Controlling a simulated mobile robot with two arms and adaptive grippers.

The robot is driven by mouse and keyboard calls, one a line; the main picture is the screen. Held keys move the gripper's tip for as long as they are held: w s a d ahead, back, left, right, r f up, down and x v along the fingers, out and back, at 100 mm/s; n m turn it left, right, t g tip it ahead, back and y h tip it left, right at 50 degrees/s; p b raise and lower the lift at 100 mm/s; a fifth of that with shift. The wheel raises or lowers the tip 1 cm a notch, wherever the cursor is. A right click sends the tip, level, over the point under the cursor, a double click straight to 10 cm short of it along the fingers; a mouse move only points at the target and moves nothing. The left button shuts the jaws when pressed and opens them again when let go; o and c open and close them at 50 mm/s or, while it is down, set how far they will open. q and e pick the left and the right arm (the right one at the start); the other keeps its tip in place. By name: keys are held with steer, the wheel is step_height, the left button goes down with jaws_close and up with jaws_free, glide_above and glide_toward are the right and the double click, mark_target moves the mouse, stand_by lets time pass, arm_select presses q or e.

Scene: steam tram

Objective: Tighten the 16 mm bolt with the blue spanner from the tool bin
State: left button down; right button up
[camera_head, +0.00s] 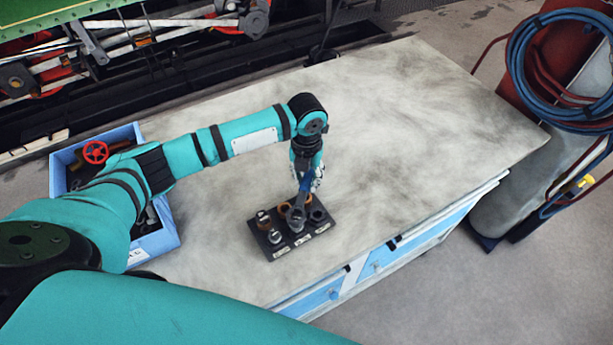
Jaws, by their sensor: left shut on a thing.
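My left gripper (306,182) is above the workbench, pointing down, shut on the blue spanner (303,192). The spanner's grey head (297,215) is down at the middle of a dark bolt block (271,252). I cannot tell whether it is seated on a bolt or just above one. The block holds several bolts and sockets in two rows, with small white labels too small to read, so I cannot tell which is the 16 mm bolt. The blue tool bin (168,238) is at the left, partly hidden by my left arm. My right gripper is not in view.
The pale workbench top (420,120) is clear behind and right of the block. Blue drawers (375,262) line its front. A red valve wheel (95,152) lies in the bin. Gas cylinders with coiled blue hose (520,60) stand at the right; tram machinery (130,45) is behind.

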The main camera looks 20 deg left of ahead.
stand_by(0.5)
arm_select(q)
steer(key=shift+f+p, duration=0.15)
steer(key=shift+p, duration=0.3)
stand_by(0.4)
steer(key=shift+f, duration=0.1)
steer(key=shift+f, duration=0.85)
stand_by(0.8)
steer(key=d+m, duration=0.2)
steer(key=shift+d+m, duration=0.35)
steer(key=shift+m, duration=0.05)
steer(key=d+m, duration=0.1)
steer(key=m, duration=0.1)
steer(key=d+m, duration=0.1)
steer(key=shift+s+d+f+b, duration=0.1)
steer(key=shift+s+d+b, duration=0.2)
steer(key=shift+b, duration=0.1)
